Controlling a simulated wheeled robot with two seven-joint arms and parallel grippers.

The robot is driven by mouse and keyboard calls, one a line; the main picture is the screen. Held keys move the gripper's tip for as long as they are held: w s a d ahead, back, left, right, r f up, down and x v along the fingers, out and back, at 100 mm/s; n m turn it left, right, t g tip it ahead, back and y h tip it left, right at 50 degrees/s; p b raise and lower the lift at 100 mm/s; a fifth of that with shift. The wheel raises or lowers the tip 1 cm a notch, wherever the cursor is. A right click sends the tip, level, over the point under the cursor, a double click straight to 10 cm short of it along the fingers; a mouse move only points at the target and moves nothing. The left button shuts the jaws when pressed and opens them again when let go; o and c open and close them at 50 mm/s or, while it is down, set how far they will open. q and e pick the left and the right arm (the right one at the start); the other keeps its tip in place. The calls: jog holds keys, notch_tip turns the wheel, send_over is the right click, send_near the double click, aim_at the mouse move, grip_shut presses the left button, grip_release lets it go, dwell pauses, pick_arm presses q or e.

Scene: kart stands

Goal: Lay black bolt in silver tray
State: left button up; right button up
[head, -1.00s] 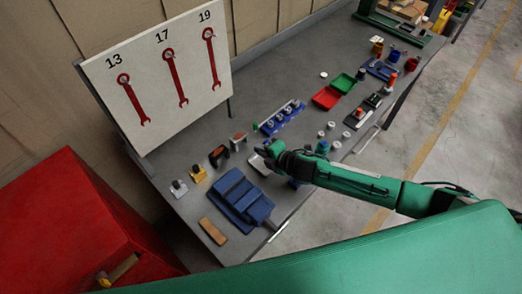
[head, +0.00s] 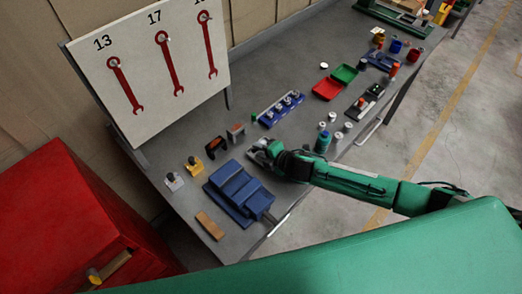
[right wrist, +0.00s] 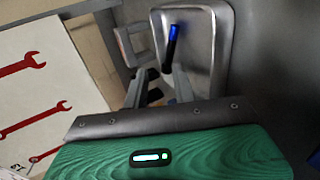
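The silver tray (right wrist: 205,50) is a shallow metal dish with rounded corners, at the top of the right wrist view. A slim dark bolt (right wrist: 173,42) with a blue sheen shows over the tray floor, inside the rim as seen from here. My right gripper (right wrist: 159,72) has its two fingers apart, with a gap between them, at the near side of the tray. The bolt's near end is close to the right-hand fingertip; I cannot tell if they touch. In the head view my right gripper (head: 260,150) is low over the table and largely covers the tray. My left gripper is out of view.
A blue stepped block (head: 236,190) stands in front of the gripper. A blue rack (head: 281,109) and a green-blue bottle (head: 322,142) are to the right. The wrench board (head: 150,65) stands at the back.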

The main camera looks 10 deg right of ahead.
jog(key=shift+o, duration=0.9)
jog(key=shift+r, duration=0.15)
notch_tip(320, 180, up, 20)
jog(key=b, duration=0.3)
